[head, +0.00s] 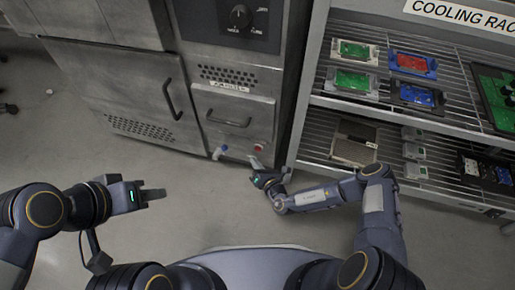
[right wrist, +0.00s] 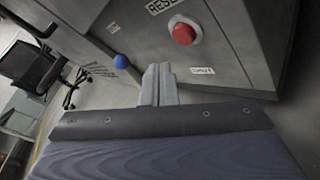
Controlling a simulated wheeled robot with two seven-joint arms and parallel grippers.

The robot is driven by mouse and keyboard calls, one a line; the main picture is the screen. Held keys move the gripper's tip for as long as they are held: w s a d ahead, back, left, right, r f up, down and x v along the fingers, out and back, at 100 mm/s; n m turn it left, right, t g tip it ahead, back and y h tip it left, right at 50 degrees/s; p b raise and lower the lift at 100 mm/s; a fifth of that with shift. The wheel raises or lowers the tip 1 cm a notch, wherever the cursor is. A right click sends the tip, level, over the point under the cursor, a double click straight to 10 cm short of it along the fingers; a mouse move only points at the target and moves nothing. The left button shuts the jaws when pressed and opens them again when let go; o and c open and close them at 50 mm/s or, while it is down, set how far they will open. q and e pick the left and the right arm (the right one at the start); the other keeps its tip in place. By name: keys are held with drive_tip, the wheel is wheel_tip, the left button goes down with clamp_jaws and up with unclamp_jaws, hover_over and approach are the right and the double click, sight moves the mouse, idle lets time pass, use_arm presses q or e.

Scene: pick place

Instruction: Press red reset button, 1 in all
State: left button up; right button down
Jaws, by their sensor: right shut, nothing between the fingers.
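The red reset button (right wrist: 184,32) sits on a grey machine panel in the right wrist view, under a label that partly reads "RESE". In the head view the red button (head: 258,147) is low on the metal machine. My right gripper (right wrist: 158,72) is shut and empty. Its fingertips are below and left of the button in the wrist view, apart from it. In the head view my right gripper (head: 254,162) is just below the button. My left gripper (head: 155,194) is over the floor at the left; I cannot tell its opening.
A blue knob (right wrist: 121,61) is left of the red button on the machine. A cooling rack (head: 400,113) with coloured boards and boxes stands to the right. An office chair (right wrist: 33,68) shows at the left of the wrist view. The floor (head: 190,220) in front is clear.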

drive_tip(key=s, duration=0.1)
drive_tip(key=s+p, duration=0.1)
drive_tip(key=shift+s+a, duration=0.3)
drive_tip(key=shift+a, duration=0.1)
idle(0.5)
